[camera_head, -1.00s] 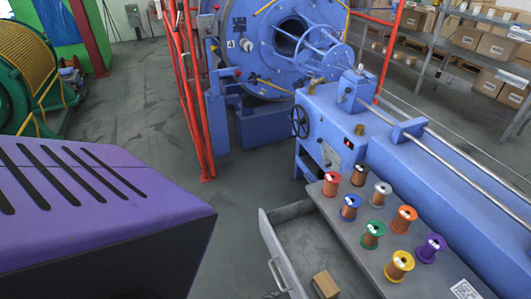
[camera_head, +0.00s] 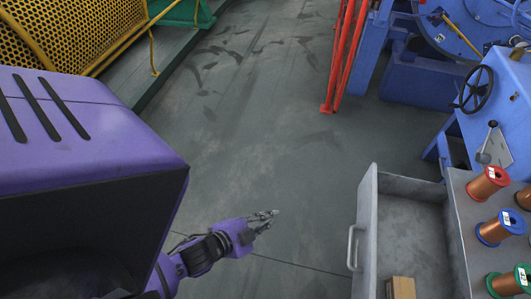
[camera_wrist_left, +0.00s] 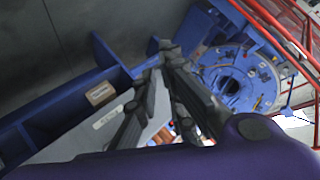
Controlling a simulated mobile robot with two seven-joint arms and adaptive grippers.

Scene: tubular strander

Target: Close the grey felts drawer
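The grey drawer (camera_head: 366,215) stands pulled out at the lower right of the head view, on the left side of the grey bench top. Its bar handle (camera_head: 352,248) is on the front facing left. A small brown box (camera_head: 401,288) lies inside it. My left gripper (camera_head: 270,219) is over the floor to the left of the handle, apart from it, fingers pointing right. In the left wrist view its fingertips (camera_wrist_left: 159,68) come together with nothing visible between them. My right gripper is not in view.
Copper-wound spools with red (camera_head: 487,182), blue (camera_head: 501,227) and green (camera_head: 512,281) flanges stand on the bench top beside the drawer. A red post (camera_head: 340,70) stands on the floor behind. The floor left of the drawer is clear.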

